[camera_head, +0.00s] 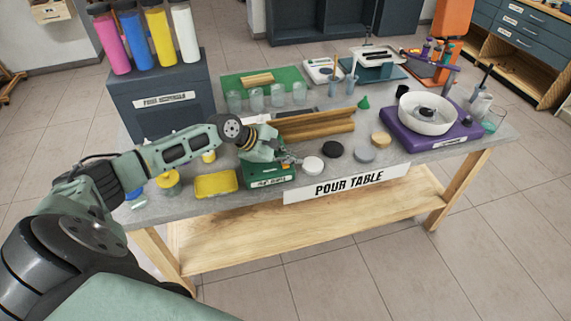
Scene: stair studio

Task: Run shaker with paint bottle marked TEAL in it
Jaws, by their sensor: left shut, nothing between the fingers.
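My left gripper (290,163) is shut and empty, just over the right end of a green box (272,183) at the table's front edge. The box has a small label too blurred to read surely; it may be the shaker. My left arm hides part of the box, so I cannot tell if a bottle is in it. No bottle with a readable TEAL mark shows. My right gripper is not in view.
The pour table (400,163) holds a yellow tray (215,184), a yellow jar (168,185), wooden rails (325,128), several round discs and glasses. A white bowl sits on a purple turntable (420,133) at right. A dispenser (160,100) with colour tubes stands at left.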

